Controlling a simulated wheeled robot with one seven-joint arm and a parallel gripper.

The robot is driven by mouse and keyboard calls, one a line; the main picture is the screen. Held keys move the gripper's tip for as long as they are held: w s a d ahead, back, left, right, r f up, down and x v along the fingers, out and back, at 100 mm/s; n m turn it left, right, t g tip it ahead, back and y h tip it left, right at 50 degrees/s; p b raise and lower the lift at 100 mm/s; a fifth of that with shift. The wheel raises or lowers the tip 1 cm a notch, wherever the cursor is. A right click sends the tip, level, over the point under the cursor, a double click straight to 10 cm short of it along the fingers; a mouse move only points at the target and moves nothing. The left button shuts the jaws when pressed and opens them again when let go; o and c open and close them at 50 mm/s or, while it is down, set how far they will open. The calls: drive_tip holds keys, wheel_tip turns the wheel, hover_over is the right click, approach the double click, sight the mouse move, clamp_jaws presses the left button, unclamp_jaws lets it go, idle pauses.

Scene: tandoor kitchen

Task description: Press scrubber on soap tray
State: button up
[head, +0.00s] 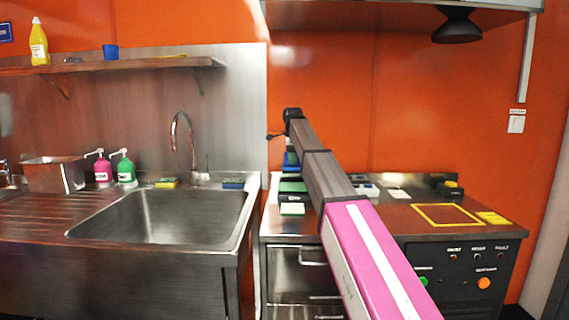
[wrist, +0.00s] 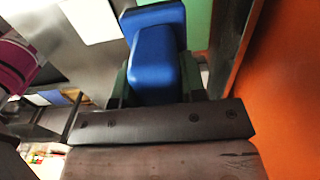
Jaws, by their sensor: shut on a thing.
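My gripper (wrist: 157,85) is shut on a blue scrubber (wrist: 154,65), gripping its rounded handle. The scrubber's wider, flat blue end points away from the gripper. The scrubber also shows in the head view (head: 291,158), just below the end of my arm. A green surface (wrist: 199,24), which may be the soap tray, lies beyond the scrubber in the wrist view. In the head view a dark-edged green item (head: 292,187) sits on the counter below the scrubber. I cannot tell whether the scrubber touches it.
An orange wall (wrist: 290,90) is close beside the gripper. A yellow-outlined area (head: 447,215) is on the right.

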drive_tip(key=w, duration=0.1)
drive_tip(key=w+d, duration=0.1)
drive_tip(key=shift+w+f, duration=0.1)
drive_tip(key=shift+w, duration=0.2)
drive_tip(key=shift+f, duration=2.95)
drive_tip(key=shift+f, duration=1.1)
drive_tip(key=shift+r, duration=3.55)
